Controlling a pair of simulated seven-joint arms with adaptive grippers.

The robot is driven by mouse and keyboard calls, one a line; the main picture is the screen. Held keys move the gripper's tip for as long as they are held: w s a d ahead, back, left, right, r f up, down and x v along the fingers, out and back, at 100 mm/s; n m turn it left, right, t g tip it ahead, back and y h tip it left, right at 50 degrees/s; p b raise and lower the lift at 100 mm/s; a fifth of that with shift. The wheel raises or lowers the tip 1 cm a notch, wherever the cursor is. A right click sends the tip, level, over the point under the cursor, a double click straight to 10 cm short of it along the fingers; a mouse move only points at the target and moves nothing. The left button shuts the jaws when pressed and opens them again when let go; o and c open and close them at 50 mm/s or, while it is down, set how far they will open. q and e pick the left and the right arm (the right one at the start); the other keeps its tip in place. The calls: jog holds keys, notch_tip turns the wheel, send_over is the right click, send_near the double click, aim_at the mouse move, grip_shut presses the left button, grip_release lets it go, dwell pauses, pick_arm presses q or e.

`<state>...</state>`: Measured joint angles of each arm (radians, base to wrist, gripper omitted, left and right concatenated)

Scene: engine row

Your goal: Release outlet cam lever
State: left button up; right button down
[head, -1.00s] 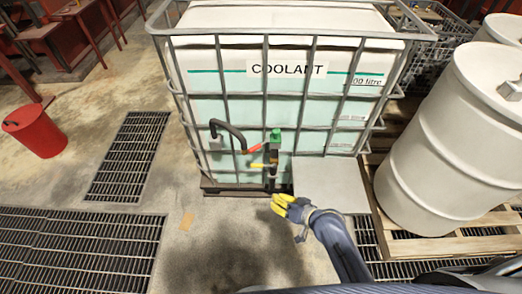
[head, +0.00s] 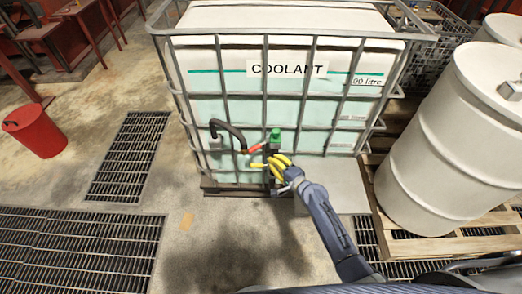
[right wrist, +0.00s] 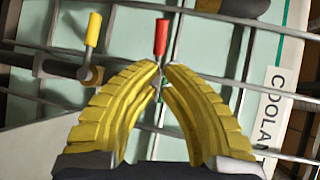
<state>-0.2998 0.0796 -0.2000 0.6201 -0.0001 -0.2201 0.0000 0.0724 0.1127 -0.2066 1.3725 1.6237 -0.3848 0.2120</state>
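The white coolant tank (head: 332,105) has an outlet at its lower front. The outlet carries a green cap (head: 275,135), a red-handled lever (head: 254,149) and a yellow-handled lever (head: 258,166). My right gripper (head: 275,161) is at the outlet, its yellow fingers covering part of the fitting. In the right wrist view, its fingertips (right wrist: 161,67) nearly meet just below the red lever's handle (right wrist: 161,37). I cannot tell whether they grip its stem. The yellow lever (right wrist: 92,31) is clear of the fingers, to the left. My left gripper is not in view.
A metal cage (head: 308,90) surrounds the tank, and a black bent pipe (head: 230,132) is left of the outlet. White drums (head: 445,135) on a wooden pallet (head: 455,245) stand to the right. A red bucket (head: 35,130) is far left. The floor before the tank is clear.

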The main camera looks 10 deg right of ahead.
aim_at(258, 146)
jog(key=x, duration=0.9)
dwell(0.5)
